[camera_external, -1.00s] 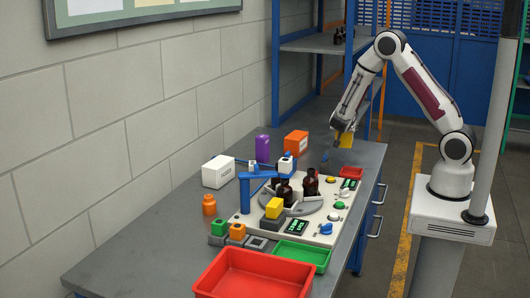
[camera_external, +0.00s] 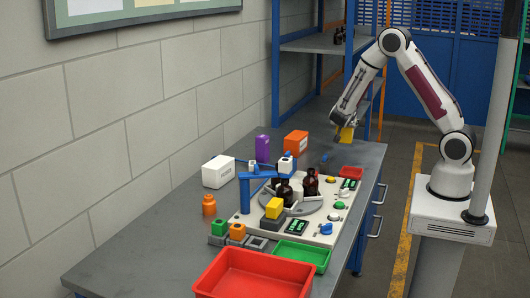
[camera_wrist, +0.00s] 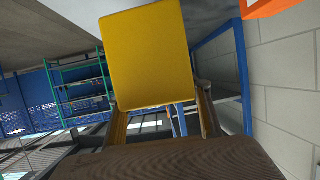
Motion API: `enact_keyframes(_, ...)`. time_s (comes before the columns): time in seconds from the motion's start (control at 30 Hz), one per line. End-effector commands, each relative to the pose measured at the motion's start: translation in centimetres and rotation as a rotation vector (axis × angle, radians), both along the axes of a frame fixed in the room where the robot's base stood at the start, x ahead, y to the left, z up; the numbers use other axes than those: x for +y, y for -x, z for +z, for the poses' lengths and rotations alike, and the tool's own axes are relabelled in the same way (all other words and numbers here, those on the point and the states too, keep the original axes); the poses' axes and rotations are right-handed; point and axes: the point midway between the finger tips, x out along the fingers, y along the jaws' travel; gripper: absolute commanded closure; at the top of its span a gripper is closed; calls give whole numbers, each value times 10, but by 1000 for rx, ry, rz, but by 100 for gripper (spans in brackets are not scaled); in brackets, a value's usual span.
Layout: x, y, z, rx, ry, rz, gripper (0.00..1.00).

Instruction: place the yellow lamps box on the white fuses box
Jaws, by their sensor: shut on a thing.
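My gripper (camera_external: 344,126) is shut on the yellow lamps box (camera_external: 347,134) and holds it above the far end of the grey table. In the wrist view the yellow box (camera_wrist: 147,55) fills the upper middle, between the two fingers of my gripper (camera_wrist: 161,115). No print shows on the side facing the wrist camera. The white fuses box (camera_external: 218,171) lies on the table by the wall, left of the blue fixture and well apart from my gripper. Its top looks bare.
An orange box (camera_external: 295,143) and a purple box (camera_external: 262,149) stand between my gripper and the white box. A panel with amber bottles (camera_external: 311,184) and a blue fixture (camera_external: 245,188) is in mid-table. Red (camera_external: 250,274) and green (camera_external: 302,254) trays are in front.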

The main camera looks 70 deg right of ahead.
Motion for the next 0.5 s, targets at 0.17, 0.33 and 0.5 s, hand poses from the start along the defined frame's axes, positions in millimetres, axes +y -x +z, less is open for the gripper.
enact_keyframes(0.17, 0, 0, 0, 0, 1, 1, 79)
enact_keyframes(0.33, 5, -4, 0, 0, 1, 12, 79)
enact_keyframes(0.5, 23, -18, -3, -1, 1, 52, 79)
